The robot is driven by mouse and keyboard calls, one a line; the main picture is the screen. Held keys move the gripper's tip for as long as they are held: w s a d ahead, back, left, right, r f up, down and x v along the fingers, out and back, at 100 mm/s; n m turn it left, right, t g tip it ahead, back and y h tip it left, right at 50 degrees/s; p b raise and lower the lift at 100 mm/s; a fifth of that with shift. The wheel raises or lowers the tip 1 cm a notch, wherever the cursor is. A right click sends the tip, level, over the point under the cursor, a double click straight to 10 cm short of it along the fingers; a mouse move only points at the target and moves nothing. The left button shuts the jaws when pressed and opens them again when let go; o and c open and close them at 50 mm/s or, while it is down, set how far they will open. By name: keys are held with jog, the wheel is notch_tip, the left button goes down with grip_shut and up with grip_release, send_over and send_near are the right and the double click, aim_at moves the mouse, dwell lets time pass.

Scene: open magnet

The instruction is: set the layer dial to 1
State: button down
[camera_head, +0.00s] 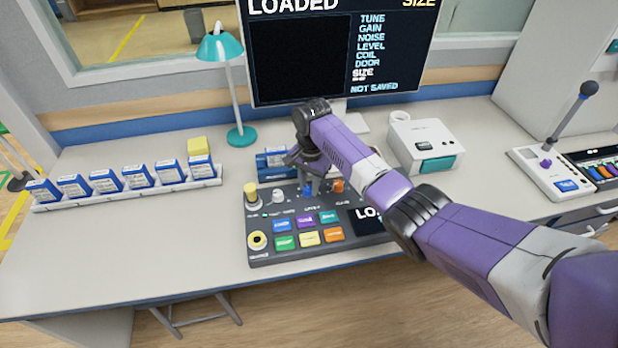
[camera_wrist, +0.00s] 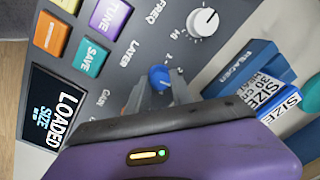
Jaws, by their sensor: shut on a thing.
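The layer dial is a small blue knob (camera_wrist: 160,77) beside the printed word LAYER on the grey control console (camera_head: 285,259). In the wrist view my gripper (camera_wrist: 161,92) has its two grey fingers on either side of this knob, shut on it. In the head view my gripper (camera_head: 309,180) points down at the console's back row, with the blue knob barely visible between the fingers. A scale mark shows beside the knob, but I cannot tell which number the knob points to.
A white FREQ knob (camera_wrist: 203,21) is close beside the blue one. An orange knob (camera_head: 338,186) and a yellow knob (camera_head: 251,192) share the row. Blue boxes (camera_head: 271,163) stand behind the console. The monitor (camera_head: 310,55) reads LOADED and NOT SAVED. A teal lamp (camera_head: 236,95) stands behind left.

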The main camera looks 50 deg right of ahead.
jog(key=n+p, duration=0.1)
jog(key=n, duration=0.1)
jog(key=shift+n, duration=0.4)
jog(key=n+p, duration=0.1)
jog(key=n, duration=0.4)
jog(key=shift+w+n, duration=0.1)
jog(key=shift+n, duration=0.2)
jog(key=n, duration=0.4)
jog(key=shift+w+n, duration=0.1)
jog(key=shift+n, duration=2.3)
jog(key=shift+a, duration=0.1)
jog(key=c, duration=1.1)
grip_release()
jog(key=shift+r, duration=0.1)
